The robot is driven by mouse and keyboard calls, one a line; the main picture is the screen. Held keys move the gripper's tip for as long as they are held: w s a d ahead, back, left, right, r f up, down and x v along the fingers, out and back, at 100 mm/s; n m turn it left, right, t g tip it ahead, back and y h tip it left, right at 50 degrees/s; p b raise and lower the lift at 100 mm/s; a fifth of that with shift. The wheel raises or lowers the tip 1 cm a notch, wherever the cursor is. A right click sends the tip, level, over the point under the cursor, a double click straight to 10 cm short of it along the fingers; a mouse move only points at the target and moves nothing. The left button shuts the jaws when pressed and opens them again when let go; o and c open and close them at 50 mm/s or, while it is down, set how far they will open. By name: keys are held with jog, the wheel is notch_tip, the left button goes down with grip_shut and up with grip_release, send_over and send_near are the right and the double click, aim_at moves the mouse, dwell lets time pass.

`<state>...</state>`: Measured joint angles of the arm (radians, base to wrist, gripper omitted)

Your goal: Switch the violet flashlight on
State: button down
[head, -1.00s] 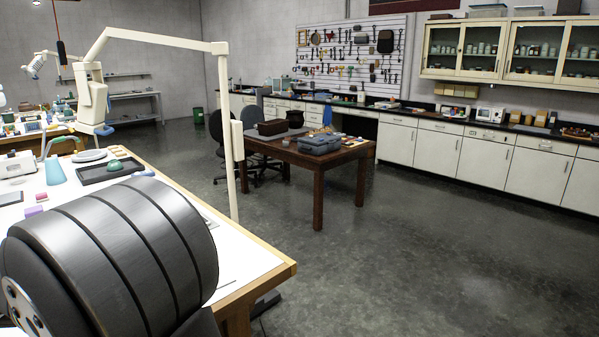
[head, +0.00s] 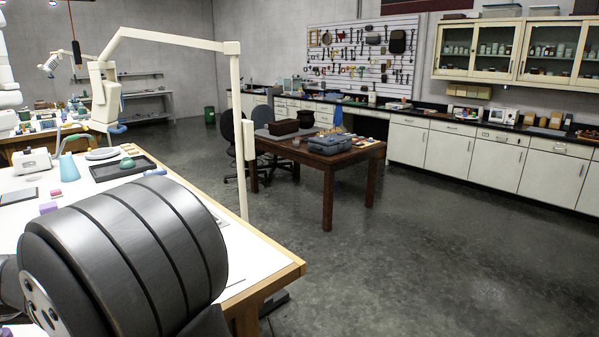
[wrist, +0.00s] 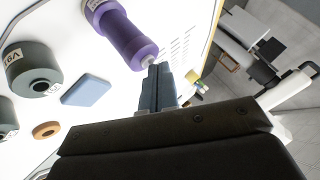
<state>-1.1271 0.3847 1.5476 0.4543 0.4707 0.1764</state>
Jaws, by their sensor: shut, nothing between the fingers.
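The violet flashlight (wrist: 128,38) is in the upper middle of the wrist view, with a paler, wider end at the top left. A small whitish tip shows at its lower right end. My gripper (wrist: 157,72) is shut and empty, its dark fingertips close beside that whitish tip. I cannot tell whether they touch it. In the head view I cannot make out the flashlight or my fingers for certain.
In the wrist view, a grey-green labelled roll (wrist: 30,70), a blue block (wrist: 87,90) and an orange-brown ring (wrist: 46,130) lie on the white worktop. The head view shows a black tray (head: 122,168) and a wooden table (head: 327,172) beyond open floor.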

jog(key=shift+f, duration=0.1)
dwell(0.3)
jog(key=shift+r, duration=0.6)
jog(key=shift+r, duration=3)
